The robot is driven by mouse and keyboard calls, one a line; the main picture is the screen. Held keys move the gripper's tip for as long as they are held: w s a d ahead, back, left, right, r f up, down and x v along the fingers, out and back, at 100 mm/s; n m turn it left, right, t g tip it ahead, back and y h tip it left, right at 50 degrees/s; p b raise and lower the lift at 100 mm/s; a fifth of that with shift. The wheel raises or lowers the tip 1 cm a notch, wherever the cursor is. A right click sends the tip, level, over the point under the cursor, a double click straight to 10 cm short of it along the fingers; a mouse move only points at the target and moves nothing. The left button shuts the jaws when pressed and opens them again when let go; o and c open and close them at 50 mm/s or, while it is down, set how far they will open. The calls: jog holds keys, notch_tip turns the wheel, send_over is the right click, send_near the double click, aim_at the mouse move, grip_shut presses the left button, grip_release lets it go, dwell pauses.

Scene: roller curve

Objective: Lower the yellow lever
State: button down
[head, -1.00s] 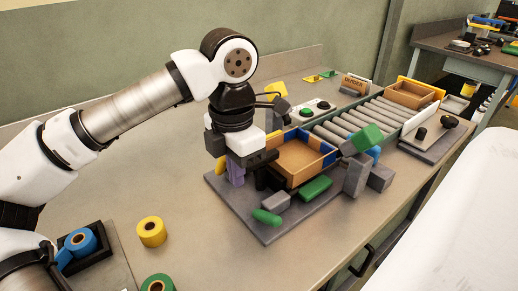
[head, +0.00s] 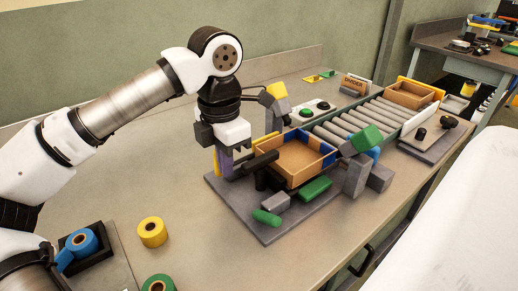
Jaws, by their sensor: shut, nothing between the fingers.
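The yellow lever end (head: 277,91) is a yellow block on a grey arm. It stands raised behind the back left corner of the wooden tray. My gripper (head: 230,160) points down at the left of the tray, to the left of and in front of the yellow lever. It is shut and holds nothing. It is apart from the yellow block in the picture. Its fingertips are hard to make out against a purple piece and dark parts behind and beside them. The foot of the yellow lever is partly hidden behind the tray.
The wooden tray (head: 299,158) with blue corners sits on a grey base plate (head: 226,200). Green-ended (head: 366,138) and blue-ended grey levers stand at its right, others low in front. A roller conveyor (head: 350,125) runs behind. Tape rolls (head: 152,231) lie at front left.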

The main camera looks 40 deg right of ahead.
jog(key=shift+w, duration=0.15)
jog(key=shift+w+d, duration=0.1)
jog(key=shift+w, duration=0.65)
jog(key=shift+r, duration=0.1)
dwell(0.3)
notch_tip(320, 180, up, 9)
jog(key=s+p, duration=0.1)
jog(key=p, duration=0.5)
jog(key=shift+p, duration=0.3)
jog(key=shift+s, duration=0.1)
dwell(0.7)
